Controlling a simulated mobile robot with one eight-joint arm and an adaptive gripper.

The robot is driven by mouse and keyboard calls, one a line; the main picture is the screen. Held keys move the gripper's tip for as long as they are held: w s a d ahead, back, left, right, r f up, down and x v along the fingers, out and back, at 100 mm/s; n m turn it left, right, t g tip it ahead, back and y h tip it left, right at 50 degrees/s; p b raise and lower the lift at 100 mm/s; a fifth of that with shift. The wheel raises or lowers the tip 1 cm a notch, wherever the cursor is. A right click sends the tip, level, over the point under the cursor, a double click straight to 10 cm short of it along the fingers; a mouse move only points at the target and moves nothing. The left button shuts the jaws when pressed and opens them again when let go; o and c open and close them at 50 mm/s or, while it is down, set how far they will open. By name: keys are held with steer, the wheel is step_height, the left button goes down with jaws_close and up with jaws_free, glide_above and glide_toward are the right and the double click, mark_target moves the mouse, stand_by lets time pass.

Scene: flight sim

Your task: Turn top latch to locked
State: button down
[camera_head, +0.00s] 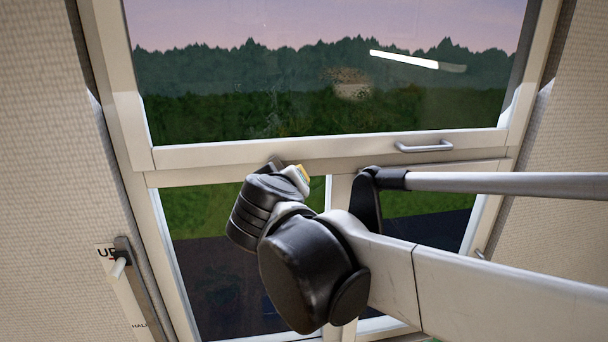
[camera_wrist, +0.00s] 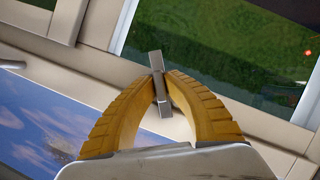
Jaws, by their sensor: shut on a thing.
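The top latch is a small grey metal bar (camera_wrist: 155,60) on the cream window rail. In the wrist view it stands nearly upright, leaning slightly, with its ends showing above and below the fingertips. My gripper (camera_wrist: 161,84) has two yellow ribbed fingers, shut on the latch from both sides. In the head view my gripper (camera_head: 303,173) is at the middle rail of the window, left of centre. Only a little yellow of the fingers shows there, as my dark wrist hides most of them. I cannot read any lock marking.
A grey bar handle (camera_head: 424,146) is on the rail to the right. A lever (camera_head: 122,262) beside a panel marked "UP" is on the left wall. The upper window pane (camera_head: 320,80) is behind the rail. My arm crosses the lower right.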

steer(key=m+g+y, duration=0.1)
steer(key=m+y, duration=0.1)
steer(key=m, duration=0.2)
steer(key=shift+r, duration=0.1)
steer(key=shift+y, duration=0.4)
stand_by(0.4)
steer(key=c, duration=1.5)
jaws_free()
steer(key=shift+w, duration=0.1)
steer(key=shift+o, duration=0.2)
steer(key=v, duration=1.2)
